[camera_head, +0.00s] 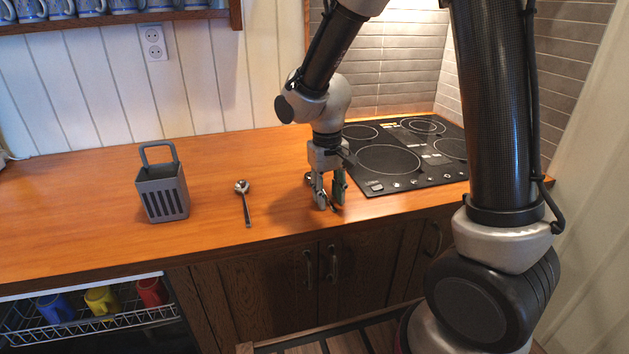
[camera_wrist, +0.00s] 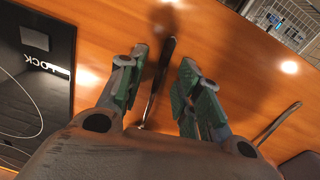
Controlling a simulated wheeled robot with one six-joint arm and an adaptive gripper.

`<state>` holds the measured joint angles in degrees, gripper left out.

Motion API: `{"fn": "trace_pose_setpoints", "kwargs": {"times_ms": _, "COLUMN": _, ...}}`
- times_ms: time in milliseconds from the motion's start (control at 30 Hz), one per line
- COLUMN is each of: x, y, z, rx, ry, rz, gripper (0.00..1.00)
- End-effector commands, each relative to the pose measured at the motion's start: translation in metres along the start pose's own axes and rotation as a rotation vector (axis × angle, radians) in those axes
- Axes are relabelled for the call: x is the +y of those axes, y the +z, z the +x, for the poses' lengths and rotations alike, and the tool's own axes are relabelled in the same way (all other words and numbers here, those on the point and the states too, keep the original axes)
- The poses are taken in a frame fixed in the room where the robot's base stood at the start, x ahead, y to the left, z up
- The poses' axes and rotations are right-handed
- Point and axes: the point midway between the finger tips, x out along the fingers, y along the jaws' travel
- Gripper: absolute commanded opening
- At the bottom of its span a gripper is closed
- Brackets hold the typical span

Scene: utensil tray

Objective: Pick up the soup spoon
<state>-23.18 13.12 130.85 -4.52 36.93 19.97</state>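My gripper (camera_head: 329,206) points down low over the counter, near its front edge and beside the cooktop. Its fingers are apart, and in the wrist view the open gripper (camera_wrist: 158,92) straddles a utensil (camera_wrist: 164,62) with a dark handle and a thin metal shank. Its far end is hidden by the gripper body, so I cannot tell its type there. A shiny part of it (camera_head: 309,178) shows beside the fingers in the head view. A second utensil, a metal spoon with a dark handle (camera_head: 245,203), lies further left; its handle (camera_wrist: 277,124) shows at the wrist view's right.
A grey slotted utensil holder with a handle (camera_head: 163,193) stands at the left. The black cooktop (camera_head: 380,180) lies close on the gripper's right. Below the counter (camera_head: 95,185) is an open rack (camera_head: 95,318) with cups. The counter between spoon and holder is clear.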

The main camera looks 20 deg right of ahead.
Motion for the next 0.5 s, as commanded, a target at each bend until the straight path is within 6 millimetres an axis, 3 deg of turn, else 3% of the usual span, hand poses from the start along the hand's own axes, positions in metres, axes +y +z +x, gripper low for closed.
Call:
{"fn": "trace_pose_setpoints", "kwargs": {"times_ms": 400, "x": -0.0001, "y": 0.0000, "z": 0.0017, "rx": 0.000, "ry": 0.000, "rz": -0.001, "gripper": 0.34}}
{"fn": "trace_pose_setpoints", "kwargs": {"times_ms": 433, "x": -0.0001, "y": -0.0001, "z": 0.0019, "rx": 0.000, "ry": 0.000, "rz": -0.001, "gripper": 0.32}}
{"fn": "trace_pose_setpoints", "kwargs": {"times_ms": 500, "x": -0.0001, "y": -0.0001, "z": 0.0018, "rx": 0.000, "ry": 0.000, "rz": -0.001, "gripper": 0.20}}
